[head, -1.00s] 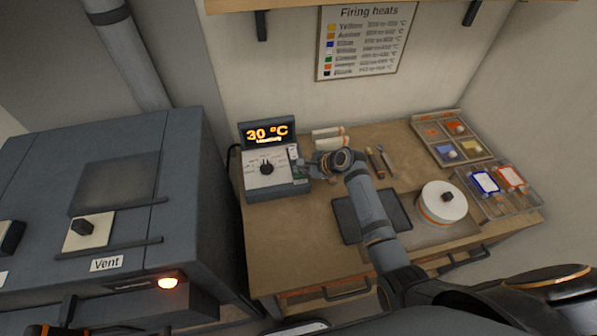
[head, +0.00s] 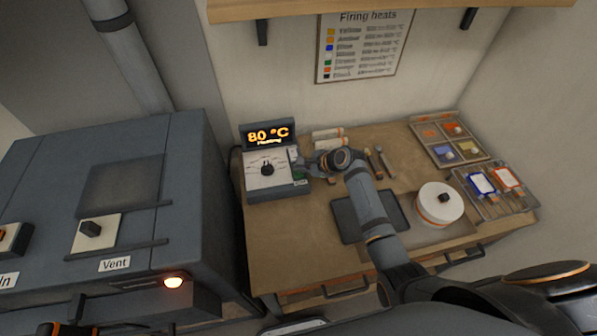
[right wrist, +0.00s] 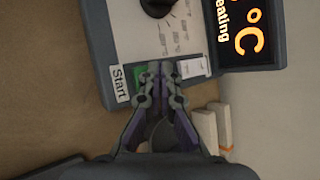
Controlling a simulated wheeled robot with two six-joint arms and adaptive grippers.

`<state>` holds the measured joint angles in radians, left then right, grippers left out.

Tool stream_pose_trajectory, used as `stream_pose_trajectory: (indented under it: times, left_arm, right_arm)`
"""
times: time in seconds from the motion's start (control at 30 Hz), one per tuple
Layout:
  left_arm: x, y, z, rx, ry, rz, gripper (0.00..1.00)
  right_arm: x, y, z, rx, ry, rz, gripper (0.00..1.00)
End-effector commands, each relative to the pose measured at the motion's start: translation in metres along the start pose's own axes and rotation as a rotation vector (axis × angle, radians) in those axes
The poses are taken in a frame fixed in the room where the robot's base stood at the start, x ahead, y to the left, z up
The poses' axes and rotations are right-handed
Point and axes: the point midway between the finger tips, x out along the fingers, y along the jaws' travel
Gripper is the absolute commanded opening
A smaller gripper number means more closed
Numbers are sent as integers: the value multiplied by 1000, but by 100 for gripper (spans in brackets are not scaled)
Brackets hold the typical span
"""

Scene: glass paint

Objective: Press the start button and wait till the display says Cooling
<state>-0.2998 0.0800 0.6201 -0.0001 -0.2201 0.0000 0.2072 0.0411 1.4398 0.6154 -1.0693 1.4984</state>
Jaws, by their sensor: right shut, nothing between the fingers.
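The controller box (head: 267,188) stands at the table's back left. Its display (head: 268,135) reads 80 °C with "Heating" below; part of this also shows in the right wrist view (right wrist: 240,32). A black dial (head: 267,168) is on its face. The green start button (right wrist: 141,78) is beside the "Start" label (right wrist: 119,84), partly hidden by my fingers. My right gripper (right wrist: 160,68) is shut and empty, its fingertips at the button's edge; I cannot tell whether they touch it. In the head view it is at the box's right side (head: 305,165). At the lower left, a small part of my left gripper (head: 72,329) shows, its fingers unclear.
A grey kiln (head: 130,160) with a "Vent" knob and a lit orange lamp (head: 174,282) stands left. A dark mat (head: 352,222), a white round pot (head: 440,206), tools and colour trays (head: 448,140) occupy the table.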

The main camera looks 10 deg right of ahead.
Motion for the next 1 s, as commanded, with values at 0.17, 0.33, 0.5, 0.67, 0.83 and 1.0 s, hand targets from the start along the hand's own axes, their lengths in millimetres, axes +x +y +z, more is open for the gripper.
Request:
stream_pose_trajectory:
  times: [0.17, 0.33, 0.5, 0.67, 0.83, 1.0]
  left_arm:
    - [-3, 0, 0, 0, 0, 0, 40]
    - [-18, -2, -2, 0, 0, 0, 40]
    - [-24, -2, -2, 0, 0, 0, 40]
    - [-23, -2, -2, 0, 0, 0, 40]
    - [-23, -2, -2, 0, 0, 0, 40]
    - [-23, -2, -2, 0, 0, 0, 40]
  right_arm:
    - [-2, -2, 2, 0, 0, 0, 0]
    - [-13, -10, 10, 0, 0, 0, 0]
    - [-22, -17, 16, 0, -1, -2, 0]
    - [-32, -24, 24, -1, 0, -2, 0]
    - [-35, -25, 25, 0, 1, 0, 0]
    - [-35, -26, 25, 0, 0, 0, 0]
